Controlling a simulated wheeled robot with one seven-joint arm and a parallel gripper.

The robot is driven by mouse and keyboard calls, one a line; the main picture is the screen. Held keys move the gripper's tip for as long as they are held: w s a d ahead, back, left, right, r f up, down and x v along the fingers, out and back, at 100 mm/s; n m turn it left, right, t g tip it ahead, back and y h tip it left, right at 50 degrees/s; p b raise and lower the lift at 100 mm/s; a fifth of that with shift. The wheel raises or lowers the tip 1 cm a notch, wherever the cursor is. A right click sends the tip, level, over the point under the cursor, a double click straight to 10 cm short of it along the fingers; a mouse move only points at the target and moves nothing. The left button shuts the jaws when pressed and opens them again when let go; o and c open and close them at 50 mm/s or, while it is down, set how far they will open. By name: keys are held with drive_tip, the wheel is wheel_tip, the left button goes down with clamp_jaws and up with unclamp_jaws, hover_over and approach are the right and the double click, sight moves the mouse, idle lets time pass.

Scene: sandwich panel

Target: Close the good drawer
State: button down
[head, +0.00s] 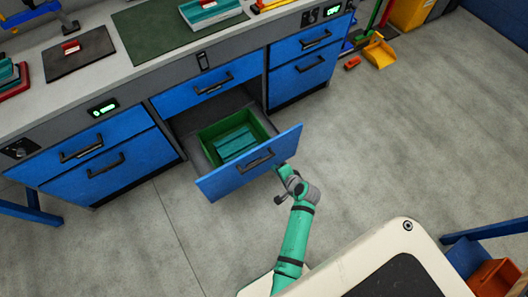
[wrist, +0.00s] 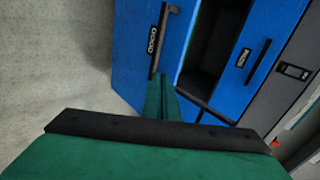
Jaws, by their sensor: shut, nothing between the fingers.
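The good drawer is the open lower middle drawer (head: 232,182), with a blue front and a dark bar handle. It is pulled well out of the bench. A green bin (head: 262,132) with teal-green slabs stands inside it. In the wrist view, the blue drawer front (wrist: 135,60) bears a label that seems to read GOOD beside its handle (wrist: 162,35). My gripper (head: 282,175) is at the right end of the drawer front, outside it. In the wrist view my gripper (wrist: 163,82) is shut and empty, its tips close to the front below the handle; contact cannot be told.
The drawer above (head: 208,90) is shut, as are the left drawers (head: 95,170) and right drawers (head: 300,75). The bench top (head: 98,75) holds mats and parts. The floor (head: 400,140) to the right is clear, with a yellow dustpan (head: 379,52) farther back.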

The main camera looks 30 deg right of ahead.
drive_tip(key=w+d, duration=0.1)
drive_tip(key=d, duration=0.1)
approach(260, 149)
drive_tip(key=shift+m+y, duration=0.3)
drive_tip(key=f, duration=0.1)
drive_tip(key=w+f, duration=0.1)
drive_tip(key=f, duration=0.1)
drive_tip(key=w+f, duration=0.1)
drive_tip(key=shift+w+d+f, duration=0.15)
drive_tip(key=shift+d+f, duration=0.1)
drive_tip(key=shift+w, duration=0.8)
